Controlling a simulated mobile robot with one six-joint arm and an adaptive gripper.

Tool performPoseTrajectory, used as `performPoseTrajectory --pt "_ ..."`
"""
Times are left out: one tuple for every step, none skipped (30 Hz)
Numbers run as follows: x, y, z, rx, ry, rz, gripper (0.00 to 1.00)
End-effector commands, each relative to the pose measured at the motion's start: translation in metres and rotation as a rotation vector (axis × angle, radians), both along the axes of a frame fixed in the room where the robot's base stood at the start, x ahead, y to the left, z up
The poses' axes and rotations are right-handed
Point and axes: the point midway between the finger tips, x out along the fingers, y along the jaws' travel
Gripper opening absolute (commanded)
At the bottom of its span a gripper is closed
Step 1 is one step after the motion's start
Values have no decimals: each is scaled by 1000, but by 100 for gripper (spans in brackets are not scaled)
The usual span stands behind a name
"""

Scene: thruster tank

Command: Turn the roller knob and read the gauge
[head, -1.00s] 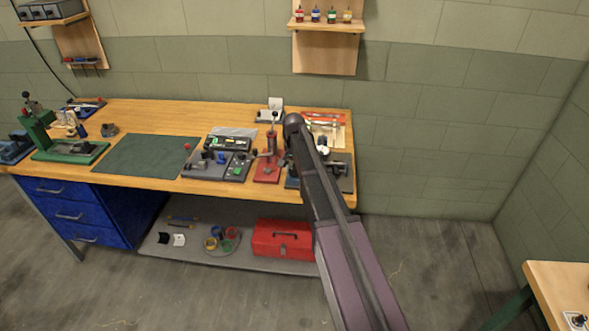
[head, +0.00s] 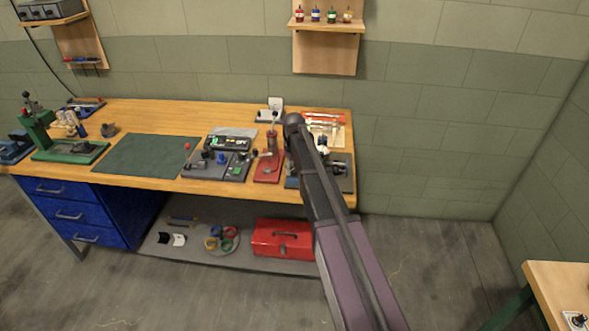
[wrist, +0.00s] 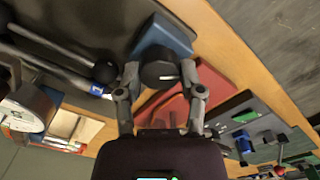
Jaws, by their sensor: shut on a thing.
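In the wrist view, a black roller knob (wrist: 159,72) with a small white mark sits on a blue block (wrist: 165,42). My gripper (wrist: 160,74) is shut on the knob, one finger on each side of it. A round white-faced dial, which looks like the gauge (wrist: 22,113), is at the left edge of the wrist view, partly cut off. Its reading is too small and blurred to tell. In the head view, my arm hides the gripper and the knob, and a small pale round shape near the arm may be the gauge (head: 323,145).
A red press (head: 270,165) stands left of my arm, with a grey device panel (head: 205,168) beyond it. Metal rods with a black ball end (wrist: 103,72) lie left of my gripper in the wrist view. A green mat (head: 145,160) leaves clear room on the bench.

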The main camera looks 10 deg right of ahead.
Motion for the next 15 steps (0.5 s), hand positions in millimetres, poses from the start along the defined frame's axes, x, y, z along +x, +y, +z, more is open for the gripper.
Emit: performPoseTrajectory --pt "-3 0 0 1 7 43 2" --pt "-3 0 0 0 7 71 2" --pt "-3 0 0 0 7 109 2" --pt "-3 0 0 0 7 138 2" --pt "-3 0 0 0 7 166 2" --pt "-3 0 0 1 7 204 2" --pt "-3 0 0 1 7 233 2" --pt "-3 0 0 1 7 261 2" --pt "-3 0 0 1 7 299 2" --pt "-3 0 0 1 7 327 2" --pt "-3 0 0 1 7 355 2" --pt "-3 0 0 1 7 392 2" --pt "-3 0 0 1 7 419 2" --pt "-3 0 0 1 7 445 2" --pt "-3 0 0 1 7 479 2"
